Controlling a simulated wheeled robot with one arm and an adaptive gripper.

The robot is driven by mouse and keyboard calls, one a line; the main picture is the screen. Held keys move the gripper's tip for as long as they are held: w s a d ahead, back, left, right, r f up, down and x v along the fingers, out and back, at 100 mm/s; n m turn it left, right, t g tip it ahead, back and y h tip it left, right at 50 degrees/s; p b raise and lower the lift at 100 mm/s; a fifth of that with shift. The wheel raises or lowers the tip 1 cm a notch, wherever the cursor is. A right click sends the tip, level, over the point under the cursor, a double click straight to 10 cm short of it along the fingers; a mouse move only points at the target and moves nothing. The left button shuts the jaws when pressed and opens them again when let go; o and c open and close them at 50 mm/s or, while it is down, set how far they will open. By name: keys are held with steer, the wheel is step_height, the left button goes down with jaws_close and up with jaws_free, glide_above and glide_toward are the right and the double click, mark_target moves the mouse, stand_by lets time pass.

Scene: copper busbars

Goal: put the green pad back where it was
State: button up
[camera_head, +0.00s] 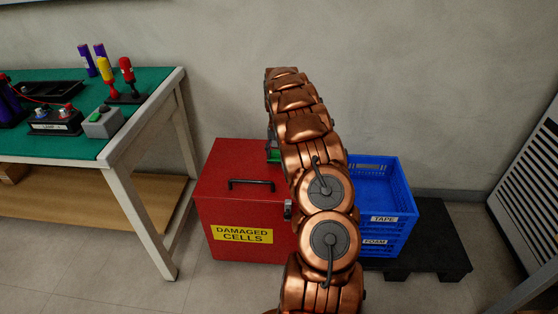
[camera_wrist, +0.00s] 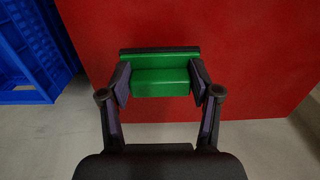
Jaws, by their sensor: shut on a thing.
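The green pad (camera_wrist: 160,82) is a green block with a raised back strip, seen in the wrist view between the two fingers of my gripper (camera_wrist: 160,88). The fingers are closed on its left and right ends. The red surface of the damaged cells box (camera_wrist: 250,60) fills the view behind the pad; I cannot tell whether the pad touches it. In the head view a bit of green pad (camera_head: 273,155) shows at the right part of the red box (camera_head: 240,190), mostly hidden by my copper-coloured arm.
Blue crates (camera_head: 385,195) labelled TAPE and FOAM stand right of the red box on a black pallet (camera_head: 435,235). A green-topped workbench (camera_head: 60,145) with several tools stands at left. A white louvred unit (camera_head: 530,180) is at far right. Grey floor is open in front.

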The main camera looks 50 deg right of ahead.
mark_target(279, 158)
steer(key=shift+f+b, duration=0.35)
steer(key=shift+f, duration=1.15)
steer(key=shift+f, duration=0.1)
steer(key=o, duration=1)
step_height(279, 158, up, 12)
steer(key=shift+f+p, duration=0.25)
steer(key=shift+p, duration=1)
steer(key=shift+r, duration=0.35)
steer(key=shift+a, duration=0.1)
